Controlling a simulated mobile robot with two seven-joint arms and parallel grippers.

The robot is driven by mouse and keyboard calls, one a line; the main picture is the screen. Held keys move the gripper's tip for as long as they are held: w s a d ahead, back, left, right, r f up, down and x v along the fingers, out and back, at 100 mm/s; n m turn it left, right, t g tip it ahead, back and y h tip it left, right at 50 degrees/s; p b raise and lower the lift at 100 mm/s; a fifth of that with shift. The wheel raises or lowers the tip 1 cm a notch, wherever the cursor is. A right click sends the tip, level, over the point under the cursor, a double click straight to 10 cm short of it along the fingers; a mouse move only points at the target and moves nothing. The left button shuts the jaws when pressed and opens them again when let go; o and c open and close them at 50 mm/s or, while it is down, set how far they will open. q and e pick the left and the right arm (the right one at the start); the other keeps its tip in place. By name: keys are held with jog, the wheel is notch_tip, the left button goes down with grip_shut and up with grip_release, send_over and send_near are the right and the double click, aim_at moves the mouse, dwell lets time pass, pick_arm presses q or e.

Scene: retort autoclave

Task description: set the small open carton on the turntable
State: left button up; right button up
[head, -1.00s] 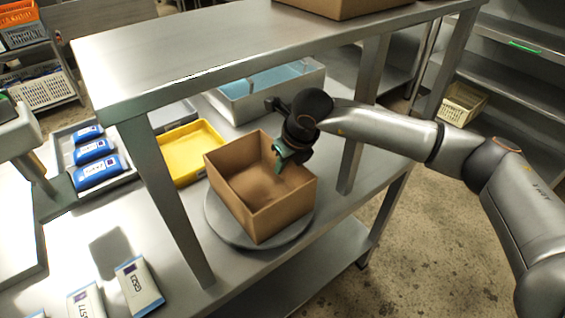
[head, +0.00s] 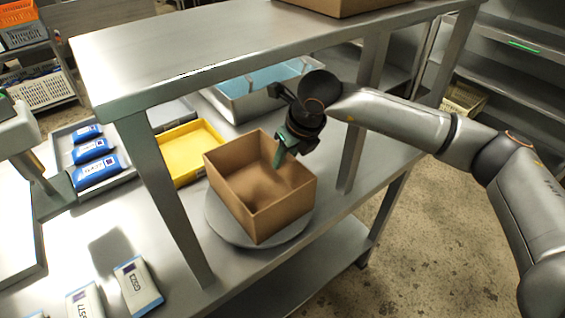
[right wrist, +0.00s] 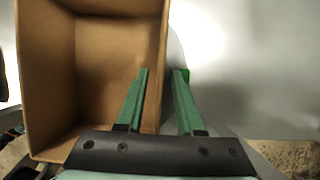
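The small open carton (head: 262,212) is brown and empty and sits upright on the round grey turntable (head: 222,228). It covers most of the disc, with rim showing at the front and sides. My right gripper (head: 281,158) is above the carton's back right wall, pointing down. In the right wrist view the fingers (right wrist: 162,74) of this gripper are apart. One green finger is over the inside of the carton (right wrist: 95,60) and the other is outside, with the wall's edge between them. Whether they touch the wall cannot be told. My left gripper is not in view.
A raised steel shelf (head: 200,55) overhangs the bench, with legs left and right of the carton. A yellow tray (head: 187,150) and a grey bin with blue contents (head: 255,95) are behind. White packs (head: 138,285) lie at front left.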

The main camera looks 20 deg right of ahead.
aim_at(290, 154)
jog(key=v, duration=0.4)
dwell(0.6)
